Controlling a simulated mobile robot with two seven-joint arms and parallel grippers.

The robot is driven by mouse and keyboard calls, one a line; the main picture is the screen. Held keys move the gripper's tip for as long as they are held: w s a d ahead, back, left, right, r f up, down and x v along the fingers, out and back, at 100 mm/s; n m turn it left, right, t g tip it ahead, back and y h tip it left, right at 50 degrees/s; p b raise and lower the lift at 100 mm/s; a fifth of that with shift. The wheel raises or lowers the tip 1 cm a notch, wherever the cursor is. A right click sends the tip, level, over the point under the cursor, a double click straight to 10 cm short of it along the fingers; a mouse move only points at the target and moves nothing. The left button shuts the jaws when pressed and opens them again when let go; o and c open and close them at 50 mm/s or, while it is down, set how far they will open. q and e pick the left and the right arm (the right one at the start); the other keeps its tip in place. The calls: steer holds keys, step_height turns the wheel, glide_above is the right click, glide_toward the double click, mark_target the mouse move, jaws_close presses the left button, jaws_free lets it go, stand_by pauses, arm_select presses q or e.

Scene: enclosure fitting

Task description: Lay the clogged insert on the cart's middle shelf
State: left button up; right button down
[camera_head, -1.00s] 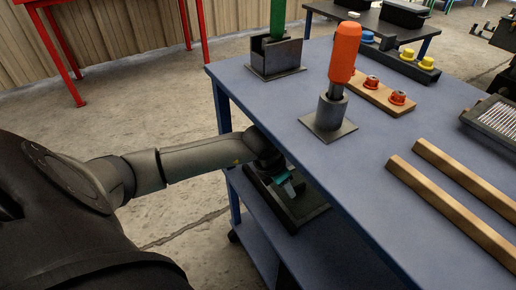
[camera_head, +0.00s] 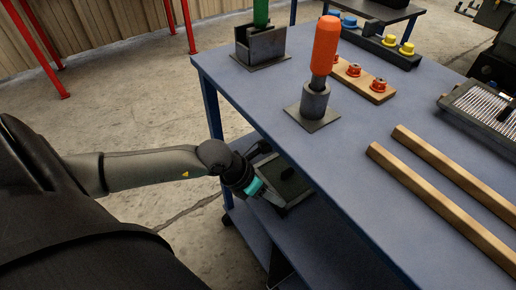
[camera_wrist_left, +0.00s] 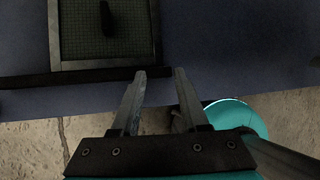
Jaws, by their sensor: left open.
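The clogged insert (camera_head: 292,189), a dark framed panel with a black handle, lies flat on the cart's middle shelf (camera_head: 248,230), partly under the tabletop's edge. In the left wrist view the insert (camera_wrist_left: 82,42) shows its dark grid face and handle at upper left, on the blue shelf (camera_wrist_left: 225,45). My left gripper (camera_head: 270,198) is at the shelf's near left side, beside the insert. In the wrist view my left gripper (camera_wrist_left: 160,75) has its two fingers spread with nothing between them, clear of the handle. My right gripper is not seen.
The cart's blue top (camera_head: 400,225) overhangs the shelf. On it are an orange-handled tool (camera_head: 325,45) in a holder, a block with red knobs (camera_head: 362,80), two wooden bars (camera_head: 440,185) and another insert with a pale ribbed face (camera_head: 485,108). A dark bar crosses below the insert in the wrist view.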

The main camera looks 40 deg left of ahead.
arm_select(q)
steer(key=w+d+r+n+t+h, duration=0.1)
steer(key=d+r+n+t+h, duration=0.2)
steer(key=d+r+h, duration=0.5)
steer(key=w+d+r+n+t+y, duration=0.2)
steer(key=w+r+n+t+y, duration=0.15)
steer(key=r+n+t, duration=0.5)
steer(key=w+a+f+n+y, duration=0.1)
steer(key=w+a+n+y, duration=0.1)
steer(key=a+n+y, duration=1)
steer(key=s+f+n+g, duration=0.4)
steer(key=f+n, duration=0.3)
steer(key=n, duration=0.2)
steer(key=s+d+f+n+g+h, duration=0.3)
steer(key=s+d+f+g, duration=0.4)
steer(key=s+f, duration=0.3)
steer(key=s+n+g, duration=0.1)
steer(key=s, duration=0.2)
